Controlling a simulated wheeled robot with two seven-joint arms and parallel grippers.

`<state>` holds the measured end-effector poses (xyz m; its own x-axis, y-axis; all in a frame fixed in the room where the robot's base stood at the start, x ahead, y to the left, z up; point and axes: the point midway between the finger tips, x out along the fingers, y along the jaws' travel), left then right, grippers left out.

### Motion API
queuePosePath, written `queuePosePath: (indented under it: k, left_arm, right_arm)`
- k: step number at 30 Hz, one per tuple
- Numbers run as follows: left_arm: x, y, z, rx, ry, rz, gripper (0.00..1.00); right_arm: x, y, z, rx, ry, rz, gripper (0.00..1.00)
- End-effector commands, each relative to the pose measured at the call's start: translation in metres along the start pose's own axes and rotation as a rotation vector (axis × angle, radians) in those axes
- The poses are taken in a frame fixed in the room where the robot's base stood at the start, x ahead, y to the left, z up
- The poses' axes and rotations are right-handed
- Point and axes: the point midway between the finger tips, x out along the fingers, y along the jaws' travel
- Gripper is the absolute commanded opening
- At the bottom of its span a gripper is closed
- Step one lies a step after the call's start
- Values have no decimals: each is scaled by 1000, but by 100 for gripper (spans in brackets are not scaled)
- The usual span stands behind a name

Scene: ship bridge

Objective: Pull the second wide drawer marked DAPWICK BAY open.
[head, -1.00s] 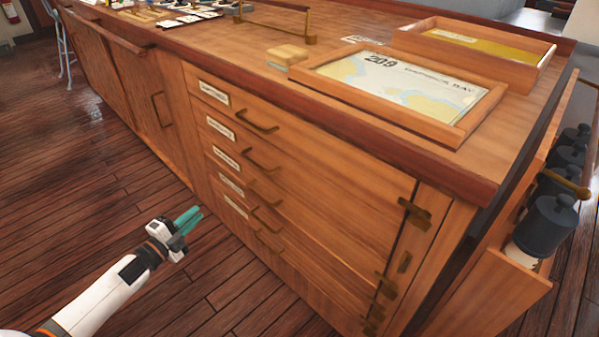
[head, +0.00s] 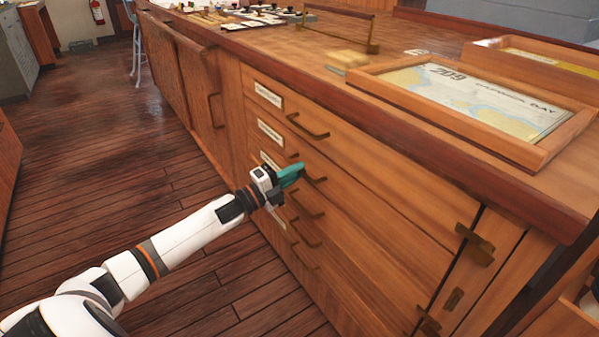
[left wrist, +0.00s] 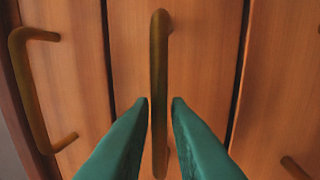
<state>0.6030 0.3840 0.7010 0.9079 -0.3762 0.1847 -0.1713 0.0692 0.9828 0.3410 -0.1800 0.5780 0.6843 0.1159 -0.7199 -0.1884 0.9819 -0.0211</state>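The drawer cabinet shows a stack of wide drawers with brass bar handles and small white labels, too blurred to read. The second drawer from the top (head: 365,196) is shut, with its label (head: 270,132) at its left end. Its handle (left wrist: 159,75) stands upright in the middle of the left wrist view. My left gripper (head: 299,171) is at this handle in the head view. Its green fingers are open, one on each side of the bar (left wrist: 160,103), with a small gap on each side. The fingers partly hide the handle in the head view. My right gripper is not in view.
The top drawer's handle (head: 307,126) is just above, and shows at left in the left wrist view (left wrist: 35,90). More handles (head: 306,236) lie below. A framed chart (head: 470,98) lies on the countertop. The wooden floor (head: 120,170) left of the cabinet is clear.

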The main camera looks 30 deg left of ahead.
Motion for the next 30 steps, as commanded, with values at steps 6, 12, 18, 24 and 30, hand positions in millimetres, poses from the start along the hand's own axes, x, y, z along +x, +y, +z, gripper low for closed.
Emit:
queuePosePath:
  k: [6,12,18,24,30]
  left_arm:
    - [14,0,0,0,0,0,16]
    - [14,0,0,0,0,-1,16]
    - [14,0,0,0,0,-1,0]
    - [14,0,0,0,0,-1,0]
    - [11,1,0,0,0,-2,0]
  right_arm:
    - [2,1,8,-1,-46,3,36]
    - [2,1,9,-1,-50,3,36]
    - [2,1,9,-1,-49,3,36]
    - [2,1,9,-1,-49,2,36]
    - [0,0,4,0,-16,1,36]
